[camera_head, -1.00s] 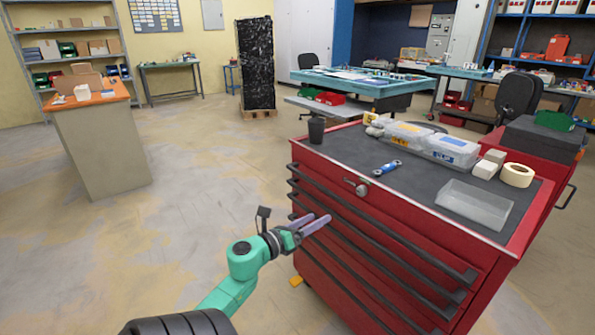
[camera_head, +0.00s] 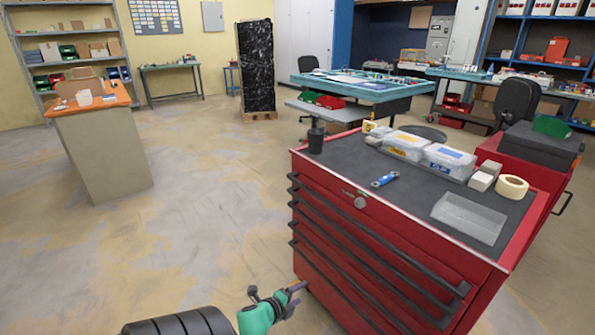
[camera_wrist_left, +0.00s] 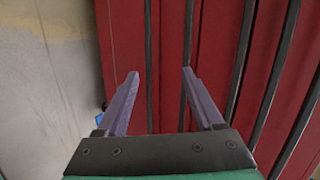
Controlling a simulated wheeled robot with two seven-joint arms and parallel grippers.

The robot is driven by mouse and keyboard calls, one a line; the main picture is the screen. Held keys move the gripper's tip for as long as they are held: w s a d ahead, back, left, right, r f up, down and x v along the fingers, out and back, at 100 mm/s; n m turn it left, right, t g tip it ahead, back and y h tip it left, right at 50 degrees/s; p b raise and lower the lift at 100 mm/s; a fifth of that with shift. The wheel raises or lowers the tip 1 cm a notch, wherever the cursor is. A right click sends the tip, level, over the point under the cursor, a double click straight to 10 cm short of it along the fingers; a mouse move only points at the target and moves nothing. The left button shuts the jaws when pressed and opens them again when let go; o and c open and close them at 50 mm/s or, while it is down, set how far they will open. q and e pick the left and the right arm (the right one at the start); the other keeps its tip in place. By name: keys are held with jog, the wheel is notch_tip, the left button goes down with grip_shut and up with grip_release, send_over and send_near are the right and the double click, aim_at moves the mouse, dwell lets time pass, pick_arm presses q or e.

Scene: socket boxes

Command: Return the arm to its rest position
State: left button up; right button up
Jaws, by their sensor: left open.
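My left gripper (camera_head: 294,293) is low in the head view, in front of the left part of the red tool cabinet (camera_head: 345,262). In the left wrist view its two purple fingers (camera_wrist_left: 158,88) are spread apart with nothing between them. The cabinet's red drawer fronts and dark handles fill most of that view behind the fingers. I cannot tell how close the fingertips are to the cabinet. My right gripper is not in view.
The cabinet top holds a black cup (camera_head: 315,141), a blue tool (camera_head: 384,179), clear boxes (camera_head: 449,160), a tape roll (camera_head: 511,187) and a clear tray (camera_head: 470,217). Open floor (camera_head: 200,220) lies to the left, with an orange-topped bench (camera_head: 100,155) beyond.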

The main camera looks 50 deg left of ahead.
pick_arm(q)
jog(key=shift+s+d+f+n, duration=0.15)
jog(key=shift+s+f+n, duration=0.05)
jog(key=shift+f, duration=0.15)
jog(key=shift+s+d+f+n, duration=0.15)
jog(key=shift+f+n, duration=0.05)
jog(key=shift+f, duration=0.15)
jog(key=s+d+f+n+g+h+p, duration=0.1)
jog(key=s+d+f+n+g+p, duration=0.1)
jog(key=s+d+f, duration=0.4)
jog(key=s+d+f+n+g+h+p, duration=0.1)
jog(key=s+d+f+n+g, duration=0.4)
jog(key=s, duration=0.6)
jog(key=s+d+f+n+g+h+p, duration=0.1)
jog(key=s+d+f+n+g+p, duration=0.2)
jog(key=s+d+f+n, duration=0.2)
jog(key=s+d+f, duration=0.2)
jog(key=s, duration=0.2)
jog(key=shift+d+f+g, duration=0.25)
jog(key=shift+f+g, duration=0.05)
jog(key=shift+f, duration=0.05)
